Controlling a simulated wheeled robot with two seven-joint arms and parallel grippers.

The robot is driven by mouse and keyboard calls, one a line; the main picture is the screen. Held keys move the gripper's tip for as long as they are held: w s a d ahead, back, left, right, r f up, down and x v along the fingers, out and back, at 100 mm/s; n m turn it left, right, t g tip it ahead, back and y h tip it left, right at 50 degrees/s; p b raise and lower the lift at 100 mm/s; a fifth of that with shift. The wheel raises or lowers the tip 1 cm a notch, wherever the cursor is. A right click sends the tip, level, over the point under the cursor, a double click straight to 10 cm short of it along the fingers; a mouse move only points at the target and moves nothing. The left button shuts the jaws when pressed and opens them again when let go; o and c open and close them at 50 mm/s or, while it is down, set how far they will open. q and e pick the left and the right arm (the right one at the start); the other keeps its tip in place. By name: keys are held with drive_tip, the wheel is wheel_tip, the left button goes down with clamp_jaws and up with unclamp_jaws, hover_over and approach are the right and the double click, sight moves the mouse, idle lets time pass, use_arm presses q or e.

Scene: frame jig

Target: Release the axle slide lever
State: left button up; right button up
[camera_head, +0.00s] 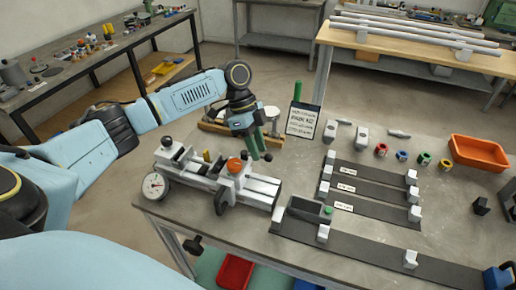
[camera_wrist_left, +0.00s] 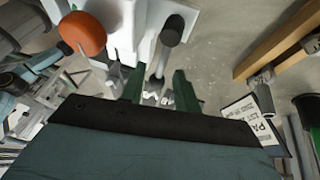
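The jig (camera_head: 215,178) is a pale metal fixture at the table's left, with a round dial and an orange knob (camera_head: 235,165). A dark-tipped lever (camera_head: 268,156) stands on it near my left gripper (camera_head: 256,148). In the left wrist view the lever (camera_wrist_left: 172,30) has a dark rounded end on a grey rod, and the orange knob (camera_wrist_left: 83,33) is to its left. My left gripper (camera_wrist_left: 157,85) shows two green fingers apart, with the lever beyond the gap between them. Contact is not visible. My right gripper is not in view.
A sign (camera_head: 302,120) stands behind the jig. Dark rails with white blocks (camera_head: 370,190) fill the table's middle right. Coloured rings and an orange bin (camera_head: 480,152) lie at the back right. A red bin (camera_head: 235,272) is below the front edge.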

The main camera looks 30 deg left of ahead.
use_arm(q)
drive_tip(key=shift+d+f, duration=0.15)
drive_tip(key=shift+f, duration=0.3)
drive_tip(key=shift+c, duration=0.2)
clamp_jaws()
